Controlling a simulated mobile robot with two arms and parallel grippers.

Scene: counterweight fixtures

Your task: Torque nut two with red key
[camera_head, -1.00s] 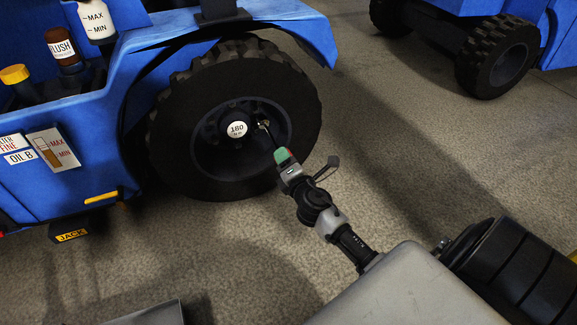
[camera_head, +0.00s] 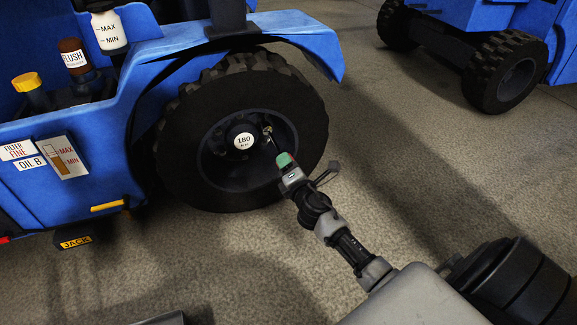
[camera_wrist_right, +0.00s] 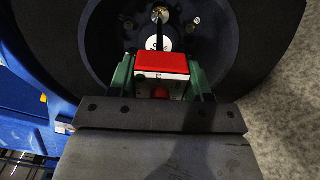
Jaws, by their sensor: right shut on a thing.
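The right gripper (camera_head: 284,161) is in front of the black wheel (camera_head: 180,127) of the blue vehicle. In the right wrist view its green-sided fingers (camera_wrist_right: 162,75) are shut on the red key (camera_wrist_right: 163,62), a red block with a dark shaft. The shaft points at a bright nut (camera_wrist_right: 160,14) at the top of the hub, which also shows in the head view (camera_head: 268,130). The tip seems at the nut; I cannot tell whether it is seated. A white hub label (camera_head: 243,141) reads 180. Which nut is number two is not readable. The left gripper is out of view.
Other nuts (camera_wrist_right: 194,22) ring the hub. The fender (camera_head: 300,42) overhangs the wheel. Bottles (camera_head: 74,62) stand on the vehicle at left, and a JACK label (camera_head: 75,243) is low down. A second blue vehicle's wheel (camera_head: 503,72) is at upper right. Floor to the right is clear.

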